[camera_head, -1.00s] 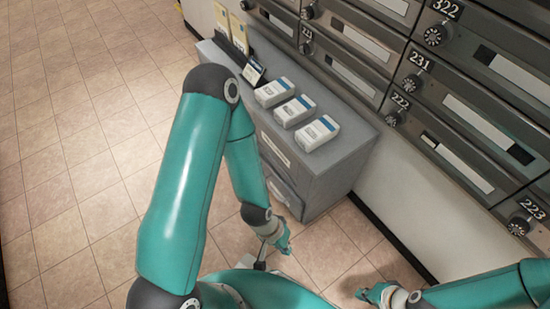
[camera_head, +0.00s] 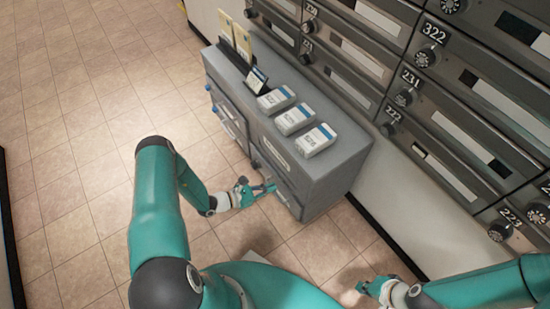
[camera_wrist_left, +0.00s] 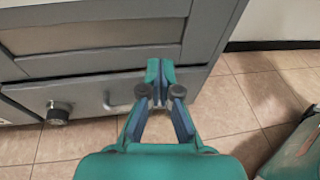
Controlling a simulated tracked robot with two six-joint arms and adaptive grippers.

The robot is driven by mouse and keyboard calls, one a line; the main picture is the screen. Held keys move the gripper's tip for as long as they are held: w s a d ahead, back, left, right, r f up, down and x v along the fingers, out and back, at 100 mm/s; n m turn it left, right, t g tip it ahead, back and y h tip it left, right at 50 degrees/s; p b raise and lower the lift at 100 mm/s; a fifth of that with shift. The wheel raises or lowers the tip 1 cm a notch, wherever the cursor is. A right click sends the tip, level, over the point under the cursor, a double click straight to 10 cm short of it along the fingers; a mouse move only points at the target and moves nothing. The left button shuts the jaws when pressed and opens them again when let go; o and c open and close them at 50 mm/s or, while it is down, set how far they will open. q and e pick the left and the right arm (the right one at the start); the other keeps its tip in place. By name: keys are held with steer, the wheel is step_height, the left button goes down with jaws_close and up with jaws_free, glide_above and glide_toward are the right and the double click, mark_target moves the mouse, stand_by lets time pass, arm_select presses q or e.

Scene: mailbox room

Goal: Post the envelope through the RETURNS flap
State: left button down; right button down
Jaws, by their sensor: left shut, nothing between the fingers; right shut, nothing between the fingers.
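Two cream, envelope-like items (camera_head: 236,38) stand upright in a dark rack at the far left end of the grey cabinet (camera_head: 345,158). I cannot tell which is the task's envelope. A pale label (camera_head: 277,152) is on the cabinet front, but its words are too small to read, so I cannot identify the RETURNS flap. My left gripper (camera_head: 268,188) is shut and empty, low in front of the cabinet. In the left wrist view its fingers (camera_wrist_left: 161,75) overlap the lower cabinet front; contact is unclear. My right gripper (camera_head: 361,288) is shut and empty above the floor at lower right.
Three white boxes (camera_head: 295,118) and a small dark-framed card (camera_head: 256,80) sit on the cabinet top. Numbered mailboxes (camera_head: 465,130) line the wall behind. A dark knob (camera_wrist_left: 58,112) and a handle (camera_wrist_left: 118,100) are on the cabinet's front. Tiled floor (camera_head: 70,130) is open at left.

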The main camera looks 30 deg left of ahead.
mark_target(282, 170)
arm_select(q)
steer(key=shift+w+a+f+n+t+y+b, duration=0.2)
steer(key=shift+w+a+n+t+y+b, duration=0.15)
steer(key=shift+w, duration=0.8)
steer(key=shift+w+a+f+n+t+y+b, duration=0.3)
steer(key=shift+w+b, duration=0.1)
steer(key=shift+w, duration=0.75)
steer(key=shift+w+a+f+n+t+y+b, duration=0.15)
steer(key=shift+w+a+n+t+y+b, duration=0.2)
steer(key=shift+w, duration=0.8)
steer(key=shift+w+d, duration=0.1)
steer(key=shift+w, duration=0.05)
